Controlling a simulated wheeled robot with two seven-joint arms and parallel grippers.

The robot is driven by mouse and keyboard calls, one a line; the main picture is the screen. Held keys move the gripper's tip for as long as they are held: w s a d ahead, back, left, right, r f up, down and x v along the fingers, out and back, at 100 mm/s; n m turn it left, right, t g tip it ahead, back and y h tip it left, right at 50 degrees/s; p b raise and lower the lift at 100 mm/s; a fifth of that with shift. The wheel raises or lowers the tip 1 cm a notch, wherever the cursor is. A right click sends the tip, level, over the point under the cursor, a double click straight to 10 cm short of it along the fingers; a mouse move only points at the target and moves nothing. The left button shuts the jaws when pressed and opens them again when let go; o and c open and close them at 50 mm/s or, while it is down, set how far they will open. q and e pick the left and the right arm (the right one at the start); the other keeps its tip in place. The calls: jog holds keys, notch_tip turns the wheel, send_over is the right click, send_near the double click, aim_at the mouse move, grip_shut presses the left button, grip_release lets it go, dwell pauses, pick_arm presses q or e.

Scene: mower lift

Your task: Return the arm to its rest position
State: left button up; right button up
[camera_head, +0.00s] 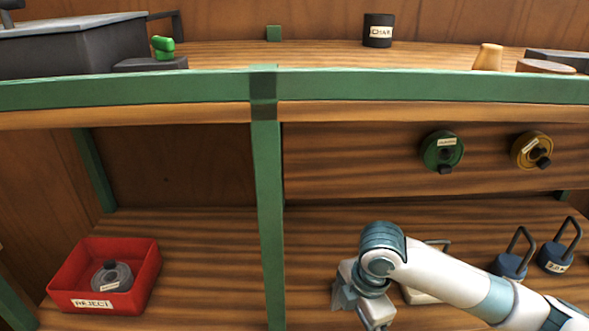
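My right arm comes in from the lower right and reaches across the lower shelf. Its gripper (360,306) points down at the bottom of the view, in front of the lower shelf (225,270). The fingers are partly hidden and cut by the frame's lower edge, so their opening is unclear. A pale object with a handle (420,296) is partly hidden behind the arm. My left arm and gripper do not show.
A red REJECT bin (70,280) holding a grey disc (112,277) stands at lower left. A green post (267,200) divides the shelves. Blue handled weights (510,264) stand at right. Green (430,155) and yellow (522,150) reels are on the back panel. A dark cup (378,22) stands above.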

jog(key=s+a+f+m+t+y, duration=0.2)
jog(key=s+a+f+m+y, duration=0.2)
jog(key=s+a+f+m, duration=0.3)
jog(key=s+d+f+m+t+h, duration=0.1)
jog(key=s+d+f+m+h, duration=0.2)
jog(key=s+d+f+m, duration=0.35)
jog(key=s+d+f+m+h, duration=0.2)
jog(key=s+d+f+m, duration=0.2)
jog(key=s+d+m, duration=0.6)
notch_tip(320, 180, down, 27)
jog(key=d+n+g, duration=0.1)
jog(key=n, duration=0.3)
jog(key=s+d+f, duration=0.1)
jog(key=s+f, duration=0.8)
jog(key=s+d+f+g, duration=0.1)
jog(key=s+d+f, duration=0.1)
jog(key=s+f, duration=0.6)
jog(key=shift+s+d+f, duration=0.3)
jog(key=shift+s+f, duration=0.1)
jog(key=shift+f, duration=0.1)
